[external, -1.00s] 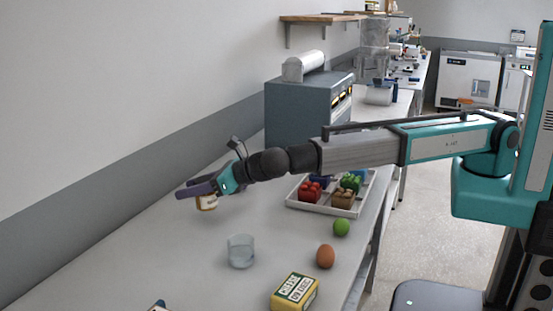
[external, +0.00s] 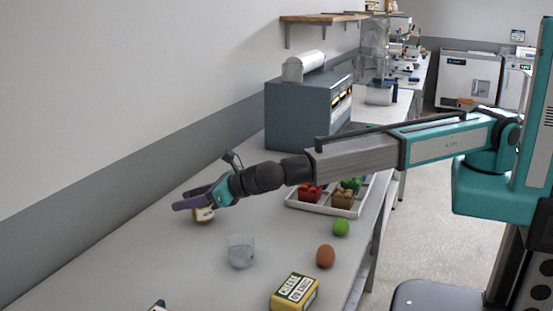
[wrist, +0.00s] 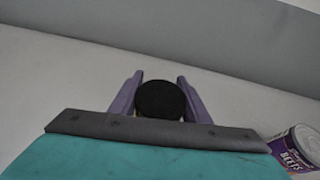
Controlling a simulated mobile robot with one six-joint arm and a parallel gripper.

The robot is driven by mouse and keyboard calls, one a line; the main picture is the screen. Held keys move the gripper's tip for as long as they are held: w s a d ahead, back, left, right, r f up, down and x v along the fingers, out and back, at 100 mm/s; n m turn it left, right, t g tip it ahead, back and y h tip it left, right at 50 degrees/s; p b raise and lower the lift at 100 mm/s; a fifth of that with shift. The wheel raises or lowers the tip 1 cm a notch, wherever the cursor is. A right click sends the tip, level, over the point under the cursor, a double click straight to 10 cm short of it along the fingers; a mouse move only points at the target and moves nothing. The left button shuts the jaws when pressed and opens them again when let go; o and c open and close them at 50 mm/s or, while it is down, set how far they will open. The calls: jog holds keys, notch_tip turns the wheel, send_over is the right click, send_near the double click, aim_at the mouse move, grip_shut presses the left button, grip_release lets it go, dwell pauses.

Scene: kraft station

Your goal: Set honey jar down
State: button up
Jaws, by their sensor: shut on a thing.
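The honey jar (external: 203,215) is a small amber jar with a pale label, low over or on the counter (external: 180,255) near the wall. I cannot tell whether its base touches the counter. My gripper (external: 190,203) is shut on it, with the purple fingers on either side. In the wrist view the jar's black lid (wrist: 160,99) sits between the two fingers of my gripper (wrist: 159,92). The fingers hide much of the jar's body.
A white tray (external: 335,210) holds colored items. A beets can (wrist: 298,150) is at the wrist view's lower right.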

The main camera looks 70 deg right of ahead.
jog(key=shift+f, duration=0.15)
jog(key=o, duration=1.3)
jog(key=shift+f, duration=0.1)
jog(key=shift+r, duration=0.2)
jog(key=b+v, duration=0.2)
jog(key=v, duration=1)
jog(key=shift+s+f, duration=0.1)
